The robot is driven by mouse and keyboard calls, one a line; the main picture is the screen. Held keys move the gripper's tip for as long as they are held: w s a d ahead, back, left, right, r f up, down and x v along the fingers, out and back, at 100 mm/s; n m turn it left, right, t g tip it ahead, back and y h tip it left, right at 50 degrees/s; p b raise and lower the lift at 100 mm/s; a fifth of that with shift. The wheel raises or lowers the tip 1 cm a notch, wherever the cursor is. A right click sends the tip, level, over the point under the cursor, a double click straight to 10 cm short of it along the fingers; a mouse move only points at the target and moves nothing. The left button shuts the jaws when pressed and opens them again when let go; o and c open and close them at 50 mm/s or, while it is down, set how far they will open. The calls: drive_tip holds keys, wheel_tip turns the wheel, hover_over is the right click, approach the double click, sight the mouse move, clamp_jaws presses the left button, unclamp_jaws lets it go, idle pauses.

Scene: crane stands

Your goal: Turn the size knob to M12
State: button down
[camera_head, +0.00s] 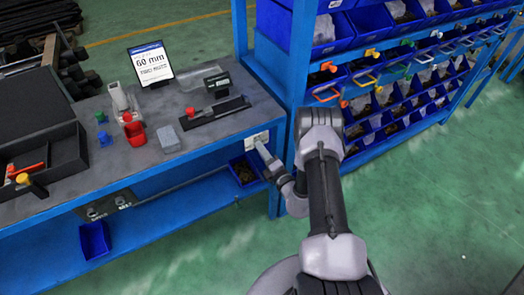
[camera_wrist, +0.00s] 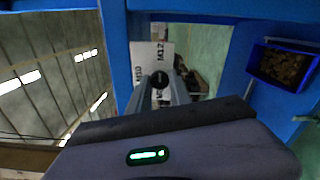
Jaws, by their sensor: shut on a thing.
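The size knob (camera_wrist: 160,79) is a small dark round knob on a pale label plate (camera_wrist: 151,50). The plate reads M12 near its top right and M10 at its left in the wrist view. In the head view the plate (camera_head: 257,138) sits on the blue front edge of the workbench, at its right end. My gripper (camera_wrist: 160,92) is shut on the knob, one grey finger on each side; it also shows in the head view (camera_head: 262,150). I cannot tell which mark the knob points to. The rest of the plate is partly hidden by the fingers.
A blue bin (camera_head: 243,172) with small parts sits below the bench close to my arm. A blue rack (camera_head: 370,80) of bins stands to the right. The workbench (camera_head: 110,170) holds a 60 mm sign (camera_head: 151,64) and several tools. Green floor is free in front.

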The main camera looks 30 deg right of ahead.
drive_tip(key=c, duration=1.2)
unclamp_jaws()
drive_tip(key=s+p, duration=0.1)
drive_tip(key=s, duration=0.4)
drive_tip(key=s+p, duration=0.1)
drive_tip(key=s, duration=0.5)
drive_tip(key=s+p, duration=0.2)
drive_tip(key=s, duration=0.4)
drive_tip(key=shift+s+d, duration=0.25)
drive_tip(key=shift+d, duration=0.05)
